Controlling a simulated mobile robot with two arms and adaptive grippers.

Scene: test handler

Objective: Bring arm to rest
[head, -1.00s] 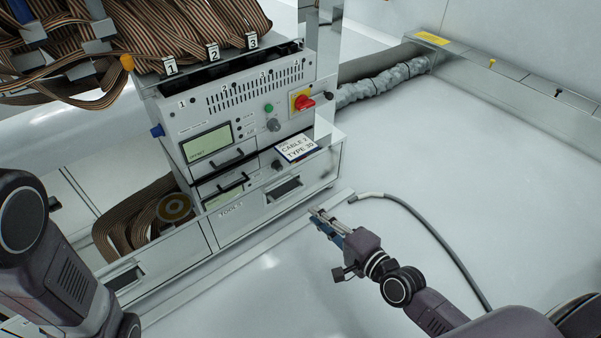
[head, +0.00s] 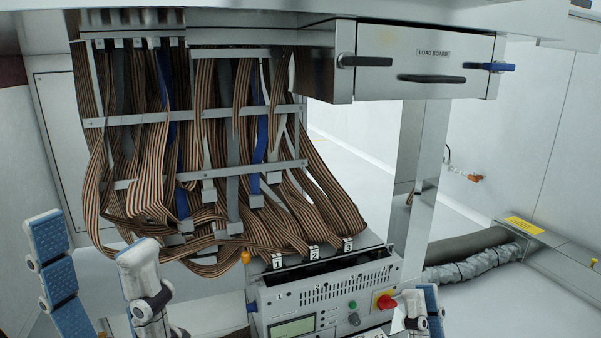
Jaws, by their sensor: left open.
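My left gripper (head: 91,238) stands at the lower left, pointing up. Its two fingers with blue pads are spread apart, and nothing is between them. My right gripper (head: 421,293) shows at the lower right, beside the red knob of the test unit. Its fingers look close together from this angle, and I cannot tell if they are apart. Most of both arms is outside the picture.
The test unit (head: 330,296) stands at the bottom centre, with a red knob (head: 386,302). Many ribbon cables (head: 150,180) hang on a rack behind my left gripper. The load board drawer (head: 430,62) is above. A corrugated hose (head: 470,266) lies at the right.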

